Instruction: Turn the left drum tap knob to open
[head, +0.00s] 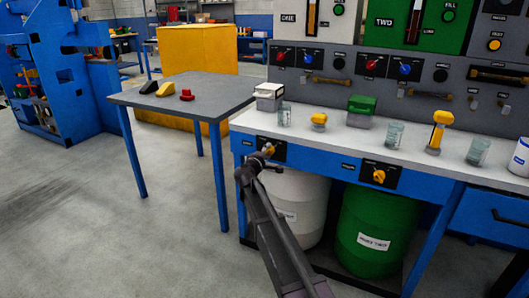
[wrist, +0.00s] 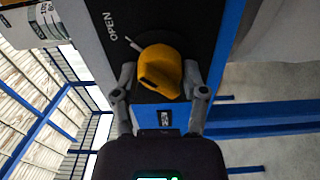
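The left drum tap knob (wrist: 160,70) is yellow and sits on a black panel marked OPEN. The OPEN label and a white mark lie to its upper left in the wrist view. My gripper (wrist: 159,76) has one finger on each side of the knob, both appearing to touch it. In the head view my gripper (head: 266,158) is at the left black tap panel on the blue bench front and covers part of the knob there. The right drum tap knob (head: 378,176) is yellow on its own black panel.
A white drum (head: 296,208) and a green drum (head: 370,232) stand under the bench. Jars and small containers stand on the white benchtop (head: 333,143). A grey table (head: 205,97) with small objects stands to the left. The floor (head: 90,220) at front left is clear.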

